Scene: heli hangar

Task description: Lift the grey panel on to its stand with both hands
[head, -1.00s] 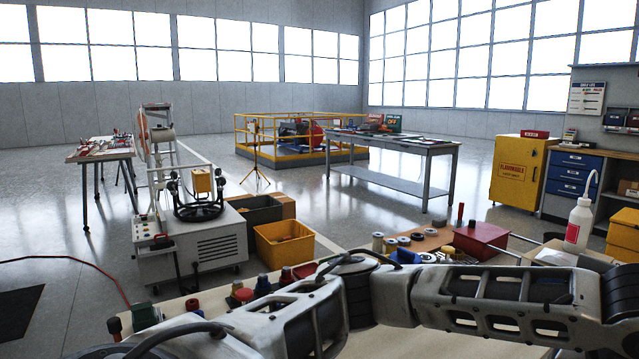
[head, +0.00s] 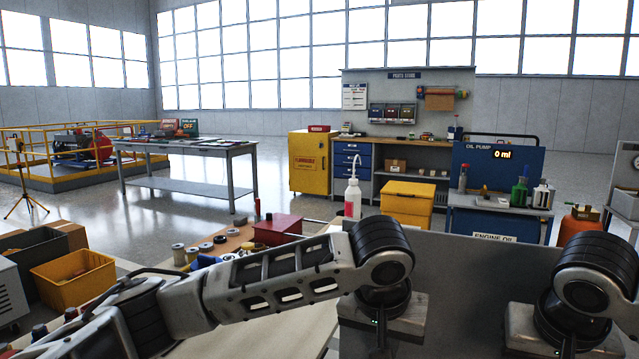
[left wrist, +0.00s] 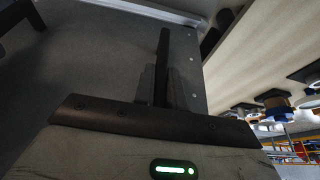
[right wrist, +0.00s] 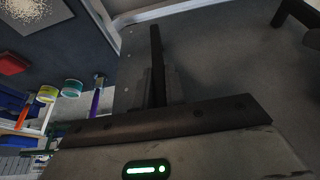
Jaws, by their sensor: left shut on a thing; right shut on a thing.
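The grey panel (head: 468,285) stands in front of me at the lower right of the head view, its top edge roughly level. My left gripper (head: 380,325) is at its left part and my right gripper (head: 552,332) is at its right part; the fingertips are hidden in this view. In the left wrist view my left gripper (left wrist: 165,75) is shut on the panel (left wrist: 95,65). In the right wrist view my right gripper (right wrist: 157,75) is shut on the panel (right wrist: 225,65). I cannot make out the stand for certain.
Open floor lies around the grey table (head: 185,150).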

